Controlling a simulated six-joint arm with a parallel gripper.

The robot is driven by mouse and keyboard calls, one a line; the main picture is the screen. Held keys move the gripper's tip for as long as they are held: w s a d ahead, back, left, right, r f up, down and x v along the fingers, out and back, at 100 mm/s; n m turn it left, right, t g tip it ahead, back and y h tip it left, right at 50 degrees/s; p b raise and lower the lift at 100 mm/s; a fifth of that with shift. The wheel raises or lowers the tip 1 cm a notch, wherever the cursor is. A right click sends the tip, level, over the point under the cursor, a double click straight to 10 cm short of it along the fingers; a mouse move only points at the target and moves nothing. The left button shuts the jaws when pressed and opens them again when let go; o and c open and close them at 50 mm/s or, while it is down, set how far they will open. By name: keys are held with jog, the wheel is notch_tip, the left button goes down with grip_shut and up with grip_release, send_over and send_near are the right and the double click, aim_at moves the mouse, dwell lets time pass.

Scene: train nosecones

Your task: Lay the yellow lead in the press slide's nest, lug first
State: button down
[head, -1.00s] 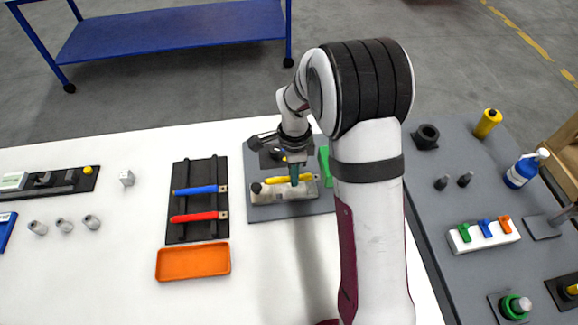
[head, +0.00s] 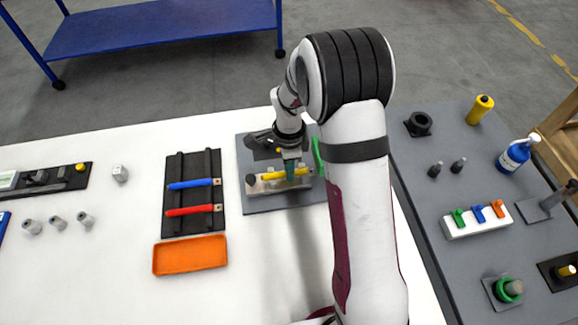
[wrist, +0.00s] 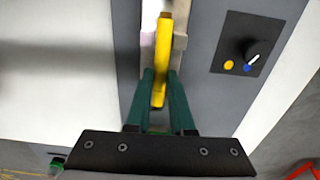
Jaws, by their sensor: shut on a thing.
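The yellow lead (head: 271,174) lies roughly level, lengthwise over the pale metal press slide (head: 268,187) with its black knob at the left. My gripper (head: 291,167) is shut on the lead near its right part. The wrist view shows the lead (wrist: 161,62) between the two green fingers (wrist: 159,80), over the slide's pale metal. I cannot tell whether the lead rests in the nest or is just above it. The lug end is not clear in either view.
A black rack (head: 192,226) to the left holds a blue lead (head: 192,184) and a red lead (head: 190,210). An orange tray (head: 190,255) lies in front of it. A green part (head: 318,155) stands on the grey press plate (head: 262,207), right beside my gripper.

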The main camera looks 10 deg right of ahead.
jog(key=c, duration=0.7)
grip_release()
notch_tip(320, 180, up, 16)
jog(key=shift+f, duration=0.15)
jog(key=s+a+r+n+y, duration=0.1)
jog(key=s+n, duration=1.1)
jog(key=s, duration=1.5)
jog(key=shift+a+r+y, duration=0.15)
jog(key=shift+r+y, duration=0.1)
jog(key=shift+y, duration=0.15)
